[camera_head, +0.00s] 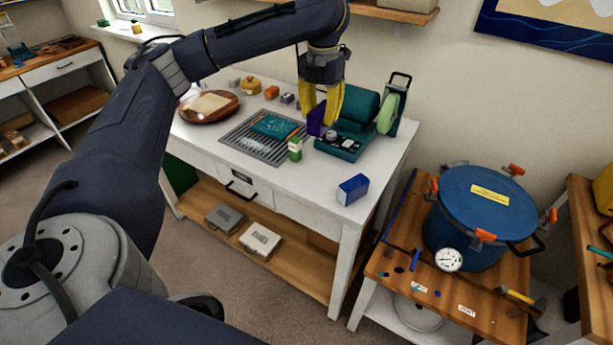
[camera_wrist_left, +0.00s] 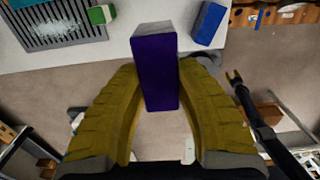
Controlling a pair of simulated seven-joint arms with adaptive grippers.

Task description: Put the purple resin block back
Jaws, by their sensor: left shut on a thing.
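My left gripper (camera_head: 333,108) has yellow fingers and is shut on the purple resin block (camera_head: 316,120), above the white table beside the teal machine. In the left wrist view the purple block (camera_wrist_left: 156,72) stands between the two yellow fingers of my left gripper (camera_wrist_left: 160,95), its pale end toward the top of the picture. In the head view the fingers partly hide the block.
The white table (camera_head: 215,145) bears a slotted grey tray (camera_head: 245,140), a green and white block (camera_head: 295,149), a blue block (camera_head: 352,189), a round brown dish (camera_head: 187,110) and a teal machine (camera_head: 338,146). A blue pressure pot (camera_head: 465,215) stands at the right.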

